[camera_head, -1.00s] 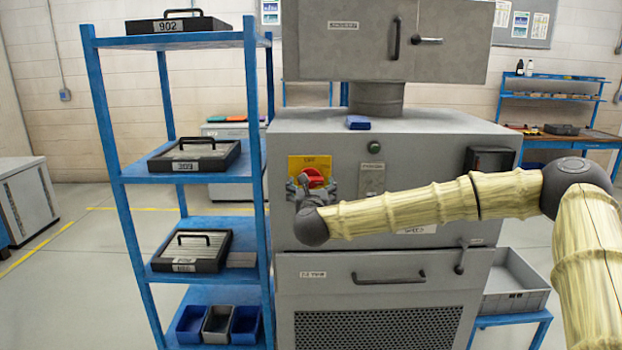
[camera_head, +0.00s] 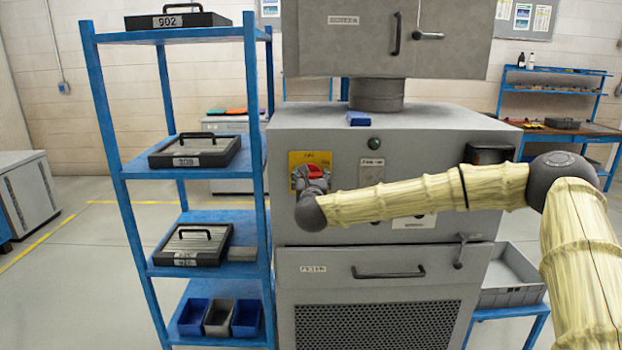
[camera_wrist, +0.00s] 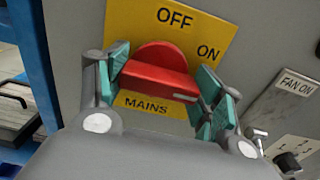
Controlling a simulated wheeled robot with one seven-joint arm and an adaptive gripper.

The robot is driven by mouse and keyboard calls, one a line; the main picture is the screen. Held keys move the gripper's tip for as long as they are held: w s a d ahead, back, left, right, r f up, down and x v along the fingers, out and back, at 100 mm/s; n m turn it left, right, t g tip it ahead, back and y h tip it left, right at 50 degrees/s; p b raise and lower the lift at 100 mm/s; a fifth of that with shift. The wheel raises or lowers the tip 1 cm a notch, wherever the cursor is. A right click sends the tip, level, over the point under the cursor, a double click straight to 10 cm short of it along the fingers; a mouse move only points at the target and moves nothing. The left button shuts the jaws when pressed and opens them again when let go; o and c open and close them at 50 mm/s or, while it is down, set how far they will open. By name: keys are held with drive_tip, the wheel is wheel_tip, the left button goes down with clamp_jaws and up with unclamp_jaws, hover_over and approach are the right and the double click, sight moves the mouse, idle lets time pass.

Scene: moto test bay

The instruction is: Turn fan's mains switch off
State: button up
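The red mains switch handle (camera_wrist: 155,80) sits on a yellow plate (camera_wrist: 222,36) marked OFF at the top, ON at the right and MAINS below. The handle lies across the plate, with its white mark at the right end, on the ON side. In the head view the handle (camera_head: 315,172) shows just above my gripper (camera_head: 308,182), on the grey cabinet front. In the wrist view my gripper (camera_wrist: 163,74) has its teal-padded fingers spread, one at each end of the handle. Whether both pads touch it, I cannot tell.
A FAN ON panel (camera_wrist: 291,100) with a black knob is right of the switch. A blue shelf rack (camera_head: 110,165) with cases and bins stands close left of the cabinet (camera_head: 400,255). A grey crate (camera_head: 510,285) is at its right.

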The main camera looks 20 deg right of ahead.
drive_tip(key=shift+f+n+b, duration=0.1)
drive_tip(key=shift+n+b, duration=0.3)
drive_tip(key=shift+b, duration=0.2)
drive_tip(key=n+b, duration=0.2)
drive_tip(key=n, duration=0.1)
drive_tip(key=shift+b, duration=0.35)
drive_tip(key=n+b, duration=0.2)
drive_tip(key=n, duration=0.2)
drive_tip(key=shift+n, duration=0.3)
drive_tip(key=n, duration=0.1)
drive_tip(key=n+b, duration=0.1)
drive_tip(key=n, duration=0.2)
drive_tip(key=shift+a+r+n, duration=0.1)
drive_tip(key=shift+r+n, duration=0.15)
drive_tip(key=shift+n, duration=0.05)
drive_tip(key=n, duration=0.4)
drive_tip(key=shift+n+b, duration=0.35)
drive_tip(key=shift+n, duration=0.05)
drive_tip(key=o, duration=1)
